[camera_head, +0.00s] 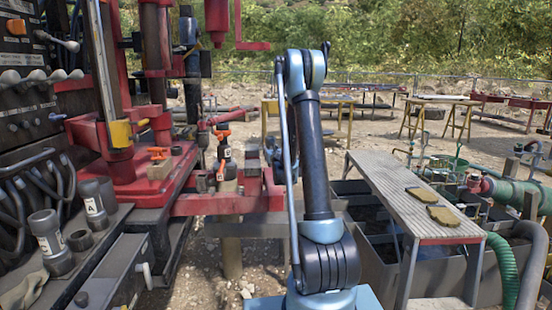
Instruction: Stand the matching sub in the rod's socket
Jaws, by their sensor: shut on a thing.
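A grey sub with a white band (48,240) stands on the ledge at the lower left. Another sub with a white band marked "A" (94,206) stands behind it. A short dark collar-like piece (80,240) sits beside them. An upright rod (229,182) stands at the red rig clamp, left of my arm, with a pale lettered tag and an orange handle at its top. Its socket is too small to make out. My arm rises in the middle of the view. My gripper and anything in it are hidden, likely behind the arm.
The red drill rig (120,165) and its lever panel (25,90) fill the left. A grey-topped bench (400,195) with two yellow-brown gloves (443,215) stands over the mud tank (375,265) at right. Green pump pipework (510,200) is at far right. Gravel lies behind.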

